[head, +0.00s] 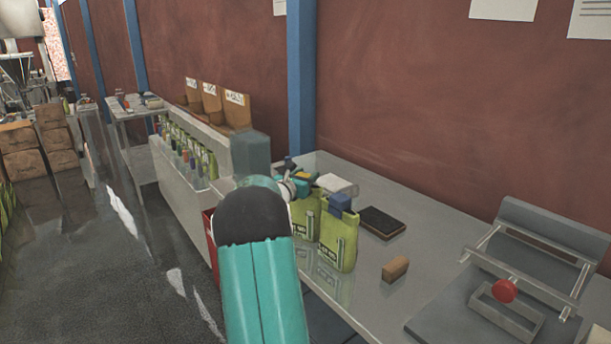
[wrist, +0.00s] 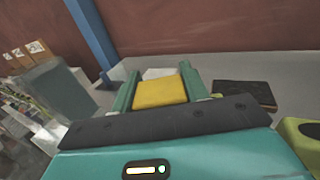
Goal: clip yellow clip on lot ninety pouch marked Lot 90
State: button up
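My gripper (wrist: 160,88) has its two teal fingers on either side of the yellow clip (wrist: 160,92), which fills the gap between them. In the head view my gripper (head: 299,180) is small and partly hidden by my teal arm, with a bit of the yellow clip (head: 307,175) showing. It is above a lime green pouch (head: 304,218), left of a second green pouch (head: 338,240) with a blue clip (head: 340,202) on its top. Both pouches stand upright on the bench. Their lot marks are too small to read. A green edge of a pouch (wrist: 300,130) shows at right in the wrist view.
The grey bench (head: 385,200) also bears a dark flat pad (head: 382,222), a brown block (head: 395,268), a white item (head: 337,185) behind the pouches, and a metal frame with a red knob (head: 505,291). A grey box (head: 251,155) stands left of the pouches.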

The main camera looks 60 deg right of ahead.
jog(key=o, duration=0.5)
jog(key=w+a, duration=0.1)
jog(key=a, duration=1.2)
jog(key=shift+a, duration=0.4)
